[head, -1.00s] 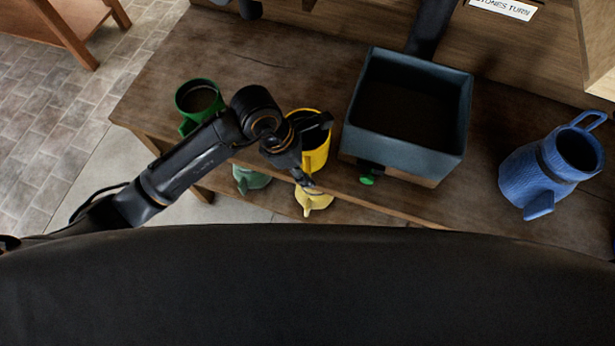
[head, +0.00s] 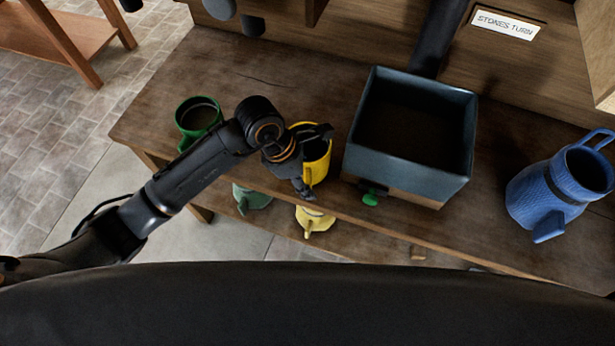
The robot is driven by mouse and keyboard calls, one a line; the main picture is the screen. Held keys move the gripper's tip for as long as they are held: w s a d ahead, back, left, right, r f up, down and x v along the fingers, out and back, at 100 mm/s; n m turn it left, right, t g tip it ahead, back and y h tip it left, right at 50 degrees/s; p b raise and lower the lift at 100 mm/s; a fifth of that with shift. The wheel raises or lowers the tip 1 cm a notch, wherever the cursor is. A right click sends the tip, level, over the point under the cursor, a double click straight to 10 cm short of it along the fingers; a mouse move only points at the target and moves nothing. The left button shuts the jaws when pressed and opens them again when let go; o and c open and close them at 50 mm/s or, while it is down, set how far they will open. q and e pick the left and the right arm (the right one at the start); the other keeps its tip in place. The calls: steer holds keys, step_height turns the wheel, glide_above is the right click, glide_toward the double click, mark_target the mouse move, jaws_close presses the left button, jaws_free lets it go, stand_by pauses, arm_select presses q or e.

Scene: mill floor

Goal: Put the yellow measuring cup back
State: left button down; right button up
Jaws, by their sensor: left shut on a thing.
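The yellow measuring cup (head: 319,164) is at the front edge of the wooden bench, left of the dark box. My left gripper (head: 306,182) reaches in from the left and is shut on the cup, hiding part of its left side and rim. I cannot tell whether the cup's base touches the bench top. My right gripper is not in view.
A green cup (head: 186,142) stands at the bench's left. The blue-grey box (head: 408,175) and a blue jug (head: 545,195) stand to the right. A pale yellow vessel (head: 316,222) and a pale green one (head: 254,201) show below the bench top. The bench (head: 250,75) is clear behind the cups.

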arm_select(q)
steer(key=c, duration=0.6)
jaws_free()
steer(key=shift+c, duration=0.2)
steer(key=v, duration=1.2)
steer(key=shift+s, duration=0.1)
